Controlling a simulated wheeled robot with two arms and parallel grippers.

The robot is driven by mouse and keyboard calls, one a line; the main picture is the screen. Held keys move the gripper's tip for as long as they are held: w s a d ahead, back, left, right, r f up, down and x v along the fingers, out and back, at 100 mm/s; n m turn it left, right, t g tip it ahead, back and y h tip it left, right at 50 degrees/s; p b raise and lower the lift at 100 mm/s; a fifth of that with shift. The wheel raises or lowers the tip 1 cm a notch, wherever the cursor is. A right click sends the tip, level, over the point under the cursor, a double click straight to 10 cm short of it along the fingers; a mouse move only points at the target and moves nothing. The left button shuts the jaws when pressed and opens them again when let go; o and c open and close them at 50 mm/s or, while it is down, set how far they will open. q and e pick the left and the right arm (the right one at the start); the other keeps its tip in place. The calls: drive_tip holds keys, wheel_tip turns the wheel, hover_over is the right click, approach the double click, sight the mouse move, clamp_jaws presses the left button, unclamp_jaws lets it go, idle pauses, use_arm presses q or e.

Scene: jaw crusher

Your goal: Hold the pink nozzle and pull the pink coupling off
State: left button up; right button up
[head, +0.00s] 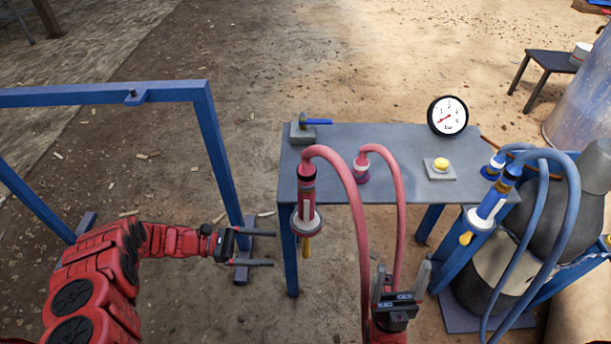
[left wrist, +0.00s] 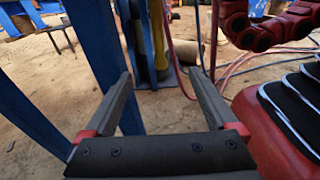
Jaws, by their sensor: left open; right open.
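In the head view the pink coupling (head: 307,174) sits at the end of a pink hose at the table's front-left corner. It is joined to the upright pink nozzle (head: 306,207), which has a pale ring and a yellow piece below it. My left gripper (head: 268,248) is open and empty, low and to the left of the nozzle, apart from it. My right gripper (head: 402,276) is open and empty, pointing up in front of the table, to the right of the nozzle. In the left wrist view the left jaws (left wrist: 162,78) stand apart with nothing between them.
The grey table (head: 400,140) carries a gauge (head: 447,116), a yellow button (head: 441,164), a blue-handled part (head: 318,122) and a second pink fitting (head: 361,168). Blue hoses (head: 568,215) hang at right. A blue frame (head: 215,150) stands left. Pink hoses (head: 357,215) hang near my right gripper.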

use_arm(q)
drive_tip(key=d+f+p, duration=0.1)
drive_tip(key=d+p, duration=0.2)
drive_tip(key=d, duration=0.6)
drive_tip(key=shift+d, duration=0.3)
clamp_jaws()
idle(1.1)
drive_tip(key=c, duration=0.6)
unclamp_jaws()
